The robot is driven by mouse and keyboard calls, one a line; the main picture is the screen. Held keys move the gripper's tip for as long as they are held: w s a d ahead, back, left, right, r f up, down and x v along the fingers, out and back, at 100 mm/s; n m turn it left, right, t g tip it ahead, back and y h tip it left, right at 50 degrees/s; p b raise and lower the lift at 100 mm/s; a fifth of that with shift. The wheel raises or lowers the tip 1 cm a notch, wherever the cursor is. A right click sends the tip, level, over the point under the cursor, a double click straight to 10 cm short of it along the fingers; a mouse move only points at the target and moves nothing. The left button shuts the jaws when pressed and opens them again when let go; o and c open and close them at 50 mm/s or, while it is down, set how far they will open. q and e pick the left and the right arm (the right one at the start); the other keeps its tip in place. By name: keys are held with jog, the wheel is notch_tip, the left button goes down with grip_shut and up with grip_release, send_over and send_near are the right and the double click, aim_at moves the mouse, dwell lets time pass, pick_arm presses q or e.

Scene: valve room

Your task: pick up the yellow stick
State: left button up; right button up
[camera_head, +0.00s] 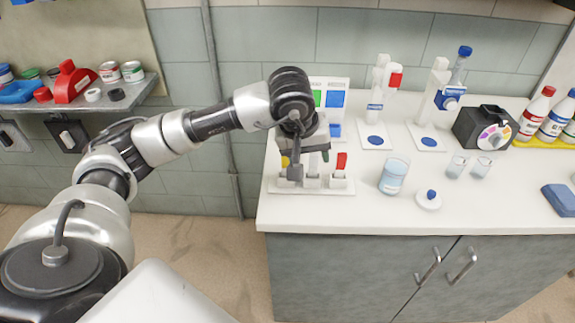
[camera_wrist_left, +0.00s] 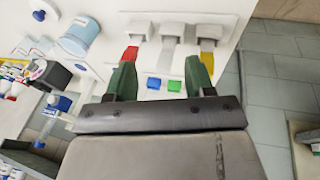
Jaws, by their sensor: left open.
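The yellow stick (camera_head: 285,161) stands in the left slot of a white rack (camera_head: 318,188) on the counter, partly hidden by my gripper. In the left wrist view a yellow piece (camera_wrist_left: 209,31) shows at the rack's right holder, beyond the right-hand finger. A red stick (camera_head: 341,160) stands in the rack's right slot; it also shows in the left wrist view (camera_wrist_left: 131,53). My left gripper (camera_head: 296,172) is open, pointing down over the rack's left part. Its dark green fingers (camera_wrist_left: 160,70) are apart with nothing gripped between them. My right gripper is out of view.
A beaker of blue liquid (camera_head: 394,175) and a small blue-knobbed dish (camera_head: 428,199) stand right of the rack. A white panel with coloured squares (camera_head: 329,98) stands behind. Stands, a black box (camera_head: 485,127) and bottles (camera_head: 535,113) occupy the right. The front counter strip is mostly clear.

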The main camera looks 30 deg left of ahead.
aim_at(286, 159)
pick_arm(q)
jog(key=a+r+y, duration=0.2)
jog(key=a+y, duration=0.1)
jog(key=a, duration=0.3)
jog(key=x, duration=0.3)
jog(key=p+x, duration=0.1)
jog(key=x, duration=0.1)
jog(key=shift+w, duration=0.35)
jog(key=x, duration=0.1)
jog(key=p+x, duration=0.1)
jog(key=x, duration=0.2)
jog(key=shift+s+a+f+p, duration=0.1)
jog(key=shift+s+f+p, duration=0.15)
jog(key=shift+f+p, duration=0.05)
jog(key=shift+w+a+f, duration=0.1)
jog(key=shift+w+f, duration=0.05)
jog(key=shift+f, duration=0.25)
jog(key=c, duration=1)
